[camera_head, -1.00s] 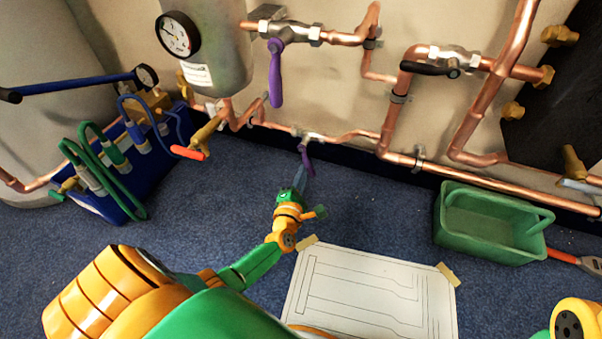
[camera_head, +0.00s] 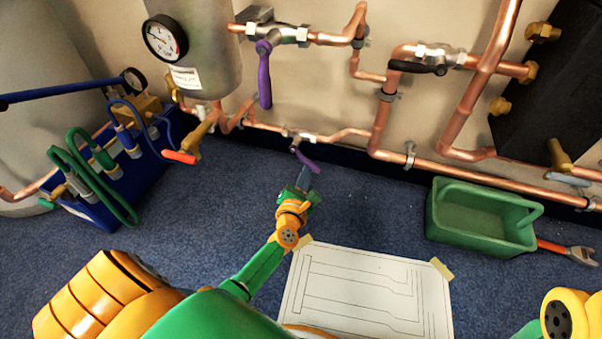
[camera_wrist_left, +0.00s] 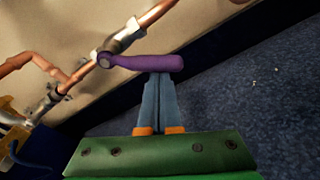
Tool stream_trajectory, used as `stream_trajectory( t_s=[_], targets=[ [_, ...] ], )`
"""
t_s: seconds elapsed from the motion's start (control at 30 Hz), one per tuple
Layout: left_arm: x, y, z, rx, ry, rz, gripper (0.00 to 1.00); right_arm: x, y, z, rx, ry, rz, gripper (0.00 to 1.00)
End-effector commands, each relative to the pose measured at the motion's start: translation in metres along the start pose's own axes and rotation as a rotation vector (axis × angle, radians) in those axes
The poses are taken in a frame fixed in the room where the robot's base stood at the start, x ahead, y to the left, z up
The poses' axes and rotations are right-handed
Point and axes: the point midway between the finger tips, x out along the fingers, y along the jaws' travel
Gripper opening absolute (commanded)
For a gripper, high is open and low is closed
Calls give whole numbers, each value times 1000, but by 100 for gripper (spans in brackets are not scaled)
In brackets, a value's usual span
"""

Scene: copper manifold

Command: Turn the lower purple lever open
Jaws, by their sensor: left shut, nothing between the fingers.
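The lower purple lever (camera_head: 306,159) sits on a valve (camera_head: 299,136) in the low horizontal copper pipe near the floor. In the head view it slants down and to the right from the valve. In the left wrist view the lever (camera_wrist_left: 146,62) lies across the picture, its free end to the right. My left gripper (camera_head: 305,178) is shut and empty. Its fingertips (camera_wrist_left: 160,78) are at the lever's outer half, touching or nearly touching it; the exact contact is hard to tell. The right gripper is out of view; only part of my right arm shows at the lower right.
An upper purple lever (camera_head: 264,75) hangs below its valve. A black-handled valve (camera_head: 418,67) is to the right. A paper drawing (camera_head: 352,300) lies on the floor.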

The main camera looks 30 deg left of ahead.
Motion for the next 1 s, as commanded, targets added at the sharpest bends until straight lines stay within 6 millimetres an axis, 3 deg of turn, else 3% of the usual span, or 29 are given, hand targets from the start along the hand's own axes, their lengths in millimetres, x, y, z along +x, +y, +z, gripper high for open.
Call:
stream_trajectory(
  t_s=[0.5,1.0],
  targets=[
    [-4,-3,28,-401,-1,-56,0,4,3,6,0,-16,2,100],
    [-5,-2,36,-536,-1,-76,0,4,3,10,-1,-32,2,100]
  ],
)
